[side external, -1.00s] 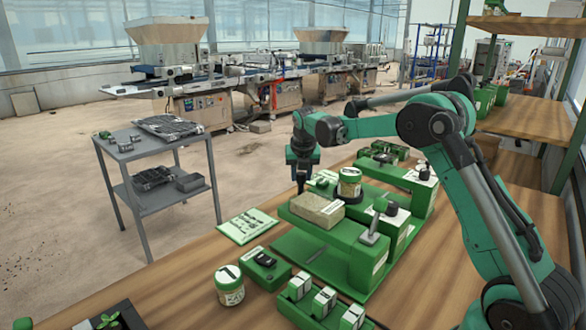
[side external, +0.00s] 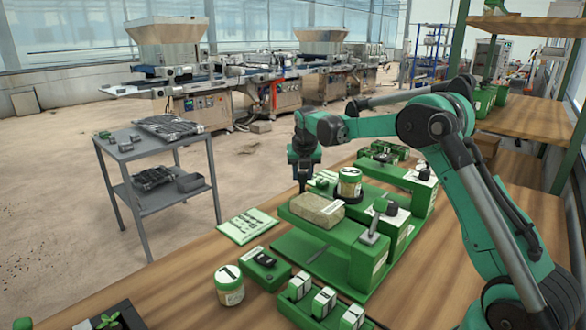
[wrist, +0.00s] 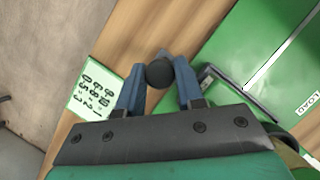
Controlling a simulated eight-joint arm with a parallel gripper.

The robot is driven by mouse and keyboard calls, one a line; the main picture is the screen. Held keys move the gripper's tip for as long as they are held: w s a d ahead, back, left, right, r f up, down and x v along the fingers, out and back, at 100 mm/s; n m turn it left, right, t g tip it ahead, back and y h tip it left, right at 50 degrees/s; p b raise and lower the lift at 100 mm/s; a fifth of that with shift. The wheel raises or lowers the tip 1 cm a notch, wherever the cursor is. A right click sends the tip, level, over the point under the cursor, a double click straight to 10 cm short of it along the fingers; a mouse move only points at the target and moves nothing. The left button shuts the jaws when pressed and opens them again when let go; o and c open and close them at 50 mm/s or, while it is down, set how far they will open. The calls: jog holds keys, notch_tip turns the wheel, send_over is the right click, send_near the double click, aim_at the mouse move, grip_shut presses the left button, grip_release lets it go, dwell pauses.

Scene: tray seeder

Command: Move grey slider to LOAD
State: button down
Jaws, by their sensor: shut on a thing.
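My gripper (side external: 302,186) points down at the far left edge of the green seeder (side external: 340,228). In the wrist view my gripper (wrist: 158,82) has its blue fingers closed on a dark round knob (wrist: 159,73), which looks like the grey slider's knob. The slider's body below the knob is mostly hidden. A LOAD label (wrist: 308,103) on the green top shows at the right of the wrist view, apart from the knob. In the side view the fingertips and knob are too small to tell apart.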

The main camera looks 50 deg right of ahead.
jog(key=d, duration=0.9)
jog(key=shift+d, duration=0.3)
jog(key=c, duration=0.5)
grip_release()
jog(key=shift+c, duration=0.2)
jog(key=shift+r, duration=0.1)
jog(key=v, duration=0.5)
jog(key=shift+a+r, duration=0.1)
jog(key=shift+r, duration=0.15)
